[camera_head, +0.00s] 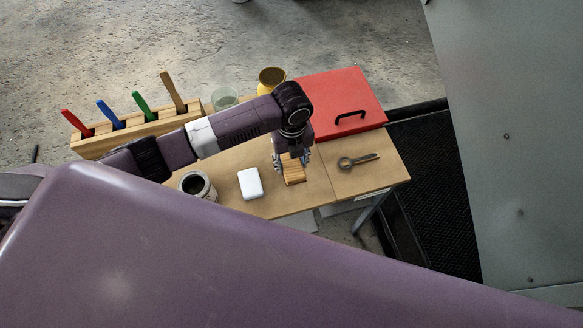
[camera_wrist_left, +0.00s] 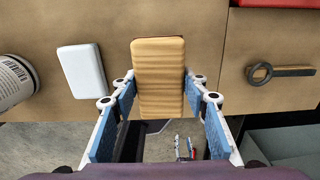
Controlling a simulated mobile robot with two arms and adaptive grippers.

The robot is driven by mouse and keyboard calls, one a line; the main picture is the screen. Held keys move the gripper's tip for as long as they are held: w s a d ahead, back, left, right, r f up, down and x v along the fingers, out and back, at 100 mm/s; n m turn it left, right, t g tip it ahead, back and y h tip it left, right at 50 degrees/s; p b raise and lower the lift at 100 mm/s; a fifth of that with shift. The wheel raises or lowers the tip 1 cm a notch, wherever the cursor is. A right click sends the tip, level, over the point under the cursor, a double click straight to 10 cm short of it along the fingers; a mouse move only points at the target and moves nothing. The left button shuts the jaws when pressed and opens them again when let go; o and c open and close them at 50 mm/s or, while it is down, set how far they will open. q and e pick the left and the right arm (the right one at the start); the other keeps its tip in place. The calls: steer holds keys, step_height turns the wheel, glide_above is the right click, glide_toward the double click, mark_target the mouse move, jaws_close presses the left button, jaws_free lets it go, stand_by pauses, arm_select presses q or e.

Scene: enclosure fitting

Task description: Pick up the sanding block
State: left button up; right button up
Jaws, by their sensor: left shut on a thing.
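The sanding block, a tan wooden-looking block with rounded corners, shows in the head view (camera_head: 293,172) at the front part of the table. It also shows in the left wrist view (camera_wrist_left: 158,75), upright in the picture between the two fingers. My left gripper (camera_head: 291,158) reaches down over it and is shut on it, with one finger at each long side. In the left wrist view, my left gripper (camera_wrist_left: 159,90) has its blue-padded fingers at the block's sides. I cannot tell whether the block touches the table.
The wooden table (camera_head: 300,203) holds a white rounded box (camera_head: 250,184) and a grey cup (camera_head: 197,186) left of the block. A ring-ended tool (camera_head: 358,160) and a red case (camera_head: 340,92) lie right. A rack (camera_head: 118,136) with colored handles stands at back left.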

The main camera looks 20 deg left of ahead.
mark_target(291, 163)
arm_select(q)
step_height(291, 163, up, 16)
steer(key=b, duration=0.1)
steer(key=shift+f, duration=0.1)
steer(key=o, duration=0.5)
steer(key=c, duration=0.3)
